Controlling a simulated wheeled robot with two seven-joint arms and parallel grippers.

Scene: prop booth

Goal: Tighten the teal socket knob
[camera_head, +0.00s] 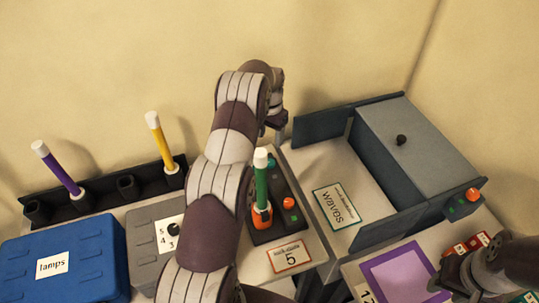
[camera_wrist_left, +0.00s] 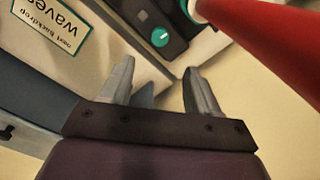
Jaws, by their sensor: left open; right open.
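The teal socket knob (camera_wrist_left: 160,37) has a pale line across its face and sits on a dark block in the left wrist view. A teal socket rim (camera_wrist_left: 184,8) shows beside it, with the white collar of a red wand (camera_wrist_left: 262,55) in it. In the head view the dark block (camera_head: 262,233) is partly hidden by my left arm, and a bit of teal (camera_head: 270,161) shows on it. My left gripper (camera_wrist_left: 159,66) is open and empty, with the knob just beyond its fingertips; it also shows in the head view (camera_head: 277,120). My right gripper (camera_head: 440,284) is open at lower right.
A green wand (camera_head: 262,185) stands in an orange socket, with an orange knob (camera_head: 288,203) beside it. A blue case (camera_head: 95,258) and wand rack (camera_head: 105,200) are left.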

